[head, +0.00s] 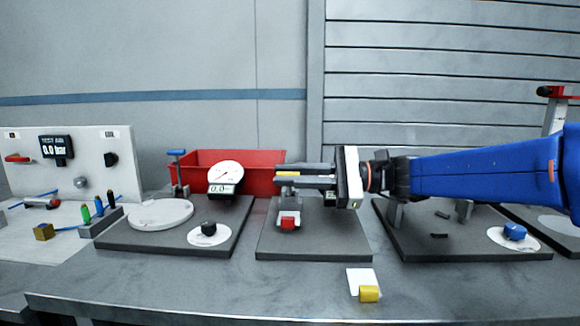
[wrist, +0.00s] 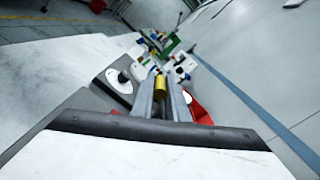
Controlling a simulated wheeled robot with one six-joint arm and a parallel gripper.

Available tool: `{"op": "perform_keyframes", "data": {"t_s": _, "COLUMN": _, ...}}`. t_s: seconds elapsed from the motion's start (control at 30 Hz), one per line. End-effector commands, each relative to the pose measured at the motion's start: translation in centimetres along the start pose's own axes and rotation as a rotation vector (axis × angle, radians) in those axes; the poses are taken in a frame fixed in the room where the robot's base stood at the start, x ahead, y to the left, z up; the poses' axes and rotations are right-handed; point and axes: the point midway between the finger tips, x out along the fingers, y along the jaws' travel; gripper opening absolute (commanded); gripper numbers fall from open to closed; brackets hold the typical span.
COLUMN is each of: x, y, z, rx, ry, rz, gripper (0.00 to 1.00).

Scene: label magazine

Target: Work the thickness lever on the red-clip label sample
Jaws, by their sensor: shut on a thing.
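The red clip (head: 288,223) of the label sample sits at the middle dark base plate (head: 318,245), with a little of its pale label showing around it. My gripper (head: 280,174) reaches in from the right above this plate, its fingers level. It is shut on a yellow knob (wrist: 160,86), seen between the fingers in the wrist view; I take it as the thickness lever's end. The fingers and gripper body hide most of the gauge behind them; a small display (head: 331,196) partly shows, its reading unclear. The red clip lies below the fingers, apart from them.
A yellow-clip sample (head: 369,293) lies on the bench in front. A dial stand (head: 225,174) and round white plate (head: 160,214) are to the left, with a red bin (head: 262,160) behind. Another dark base with a blue knob (head: 514,232) is to the right.

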Motion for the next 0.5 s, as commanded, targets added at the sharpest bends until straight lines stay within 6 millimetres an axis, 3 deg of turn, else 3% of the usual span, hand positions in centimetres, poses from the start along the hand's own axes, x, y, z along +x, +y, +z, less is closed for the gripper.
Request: {"op": "perform_keyframes", "data": {"t_s": 0.5, "x": 0.0, "y": 1.4, "z": -0.4, "rx": 0.006, "ry": 0.001, "rz": 0.001, "gripper": 0.00}}
